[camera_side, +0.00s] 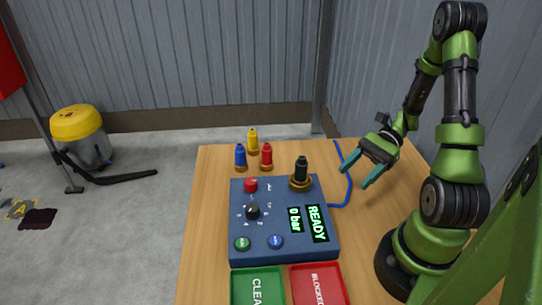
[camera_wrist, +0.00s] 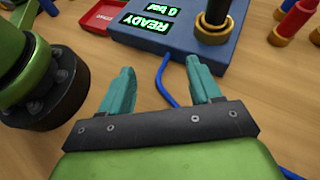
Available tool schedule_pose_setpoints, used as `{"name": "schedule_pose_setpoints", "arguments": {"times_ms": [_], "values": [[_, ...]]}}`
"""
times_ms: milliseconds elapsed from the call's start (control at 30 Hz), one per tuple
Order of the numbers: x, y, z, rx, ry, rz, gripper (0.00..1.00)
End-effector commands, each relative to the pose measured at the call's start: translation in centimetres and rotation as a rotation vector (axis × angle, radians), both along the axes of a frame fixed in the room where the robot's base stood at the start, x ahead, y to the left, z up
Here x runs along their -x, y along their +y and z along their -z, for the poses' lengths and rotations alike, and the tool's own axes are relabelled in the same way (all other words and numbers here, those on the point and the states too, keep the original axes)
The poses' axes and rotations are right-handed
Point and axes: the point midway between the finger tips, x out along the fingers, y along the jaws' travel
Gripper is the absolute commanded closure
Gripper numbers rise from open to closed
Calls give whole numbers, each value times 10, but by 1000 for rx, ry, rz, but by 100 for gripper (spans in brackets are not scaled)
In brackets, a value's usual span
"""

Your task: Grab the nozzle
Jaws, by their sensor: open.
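Several nozzle-shaped pieces with brass-coloured bases stand upright. The black nozzle (camera_side: 301,169) is on the back right corner of the blue control box (camera_side: 285,252). The blue nozzle (camera_side: 240,156), yellow nozzle (camera_side: 253,140) and red nozzle (camera_side: 266,154) stand on the table behind the box. My gripper (camera_side: 357,170) is open and empty, right of the black nozzle and apart from it. In the wrist view, the black nozzle (camera_wrist: 217,14) is ahead of the fingers, partly cut off at the top; the red nozzle (camera_wrist: 295,20) is farther right.
A blue hose (camera_side: 348,185) lies on the wooden table (camera_side: 205,200) between the box and my arm; it passes below my fingers in the wrist view. The box displays "READY" and "0 bar". A green tray (camera_side: 240,272) and a red tray (camera_side: 336,272) sit in front.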

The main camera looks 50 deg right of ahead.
Motion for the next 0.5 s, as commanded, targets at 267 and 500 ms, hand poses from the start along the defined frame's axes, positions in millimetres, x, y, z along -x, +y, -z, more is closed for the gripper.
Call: {"name": "schedule_pose_setpoints", "arguments": {"times_ms": [267,500], "values": [[-26,-33,-4,-384,-79,315,37],[-42,-31,-20,-428,-144,353,37]]}}
